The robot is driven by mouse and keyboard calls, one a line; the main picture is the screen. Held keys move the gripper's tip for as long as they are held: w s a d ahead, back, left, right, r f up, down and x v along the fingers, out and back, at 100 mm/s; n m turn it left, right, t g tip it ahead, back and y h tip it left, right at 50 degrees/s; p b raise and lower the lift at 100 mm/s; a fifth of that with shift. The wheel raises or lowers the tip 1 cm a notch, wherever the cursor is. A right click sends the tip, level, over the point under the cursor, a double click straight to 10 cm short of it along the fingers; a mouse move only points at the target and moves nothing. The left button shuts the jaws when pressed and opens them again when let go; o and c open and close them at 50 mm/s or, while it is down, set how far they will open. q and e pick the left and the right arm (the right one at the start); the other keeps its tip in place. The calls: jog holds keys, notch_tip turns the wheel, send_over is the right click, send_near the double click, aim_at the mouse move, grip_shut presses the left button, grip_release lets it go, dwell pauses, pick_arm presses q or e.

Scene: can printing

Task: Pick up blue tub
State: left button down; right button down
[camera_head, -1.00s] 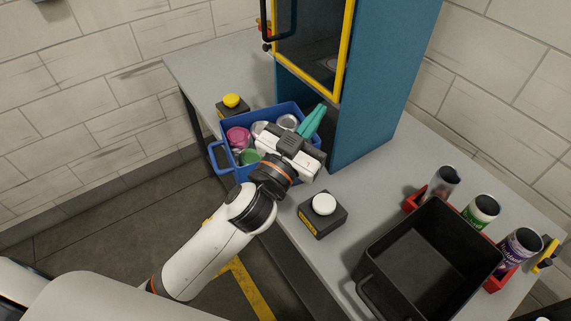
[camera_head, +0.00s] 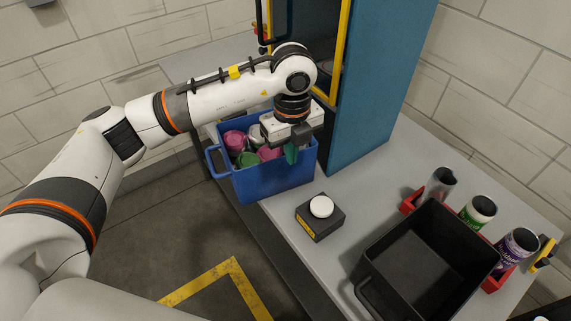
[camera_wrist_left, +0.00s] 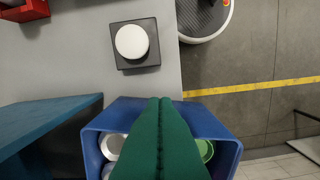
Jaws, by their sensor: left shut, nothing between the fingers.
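The blue tub (camera_head: 277,181) stands at the table's front edge, beside the blue machine, with several pink, green and silver cans (camera_head: 235,141) inside. It also shows in the left wrist view (camera_wrist_left: 224,150). My left gripper (camera_head: 291,153) points down at the tub's right end, its green fingers over or just inside the rim. In the left wrist view the fingers (camera_wrist_left: 160,112) are pressed together with nothing between them, and they hide part of the tub and its cans. My right gripper is not in view.
A box with a white button (camera_head: 320,208) sits right of the tub. A black bin (camera_head: 425,250) and red holders with cans (camera_head: 480,208) stand further right. The blue machine (camera_head: 375,95) rises behind the tub.

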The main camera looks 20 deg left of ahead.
aim_at(277, 161)
pick_arm(q)
jog(key=w+a+f+p, duration=0.2)
jog(key=f+p, duration=0.3)
jog(key=f, duration=0.4)
jog(key=shift+w+a+f, duration=0.35)
jog(key=shift+w+a, duration=0.05)
jog(key=shift+a, duration=0.1)
jog(key=shift+w+a+f+b, duration=0.2)
jog(key=shift+w+a+b, duration=0.7)
jog(key=shift+b, duration=0.05)
jog(key=shift+w+a+r, duration=0.1)
jog(key=shift+w+r, duration=0.05)
